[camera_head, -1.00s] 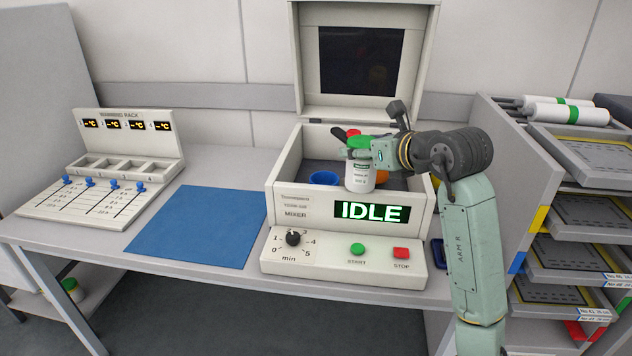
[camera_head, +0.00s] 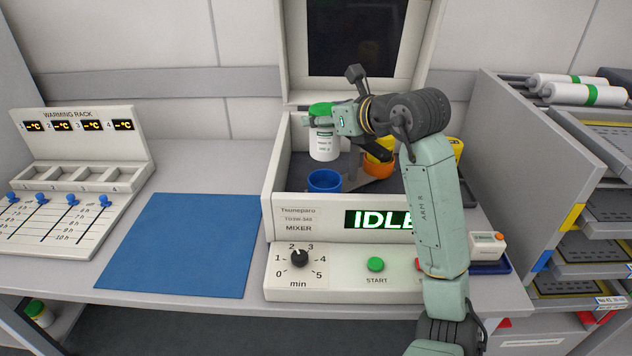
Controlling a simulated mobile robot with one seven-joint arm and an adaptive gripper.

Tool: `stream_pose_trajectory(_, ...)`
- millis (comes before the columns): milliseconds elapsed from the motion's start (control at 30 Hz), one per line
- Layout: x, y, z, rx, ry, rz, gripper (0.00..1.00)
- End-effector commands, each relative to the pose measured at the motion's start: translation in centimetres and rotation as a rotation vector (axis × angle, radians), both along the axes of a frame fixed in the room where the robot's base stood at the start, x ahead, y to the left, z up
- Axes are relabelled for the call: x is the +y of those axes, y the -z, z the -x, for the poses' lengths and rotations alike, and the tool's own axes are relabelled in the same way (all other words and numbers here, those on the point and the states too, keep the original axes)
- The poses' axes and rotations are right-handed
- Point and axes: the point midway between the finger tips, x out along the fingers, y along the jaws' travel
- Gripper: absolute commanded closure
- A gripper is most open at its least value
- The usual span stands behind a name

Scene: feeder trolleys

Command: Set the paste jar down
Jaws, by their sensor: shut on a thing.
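The paste jar (camera_head: 324,146) is white with a green lid and a printed label. My gripper (camera_head: 325,121) is shut on it near the lid. The jar hangs upright over the open mixer (camera_head: 270,208), above and behind a blue cup (camera_head: 324,181) inside the mixer's well. An orange cup (camera_head: 377,172) also sits in the well, to the right, partly hidden by my arm. The mixer's lid stands open and its display reads IDLE, partly covered by my arm.
A bare blue mat (camera_head: 180,245) lies on the bench left of the mixer. The warming rack (camera_head: 75,180) stands further left with empty slots. The trolley (camera_head: 535,190) with trays stands at far right.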

Motion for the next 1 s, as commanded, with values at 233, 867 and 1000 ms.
stream_pose_trajectory(233, 0.0, 3.2, 0.0, 0.002, 0.001, -0.005, 0.86)
stream_pose_trajectory(867, 0.0, 9.9, 0.1, -0.002, 0.001, -0.001, 0.86)
stream_pose_trajectory(1000, 0.0, 9.9, 0.0, -0.003, 0.000, 0.001, 0.86)
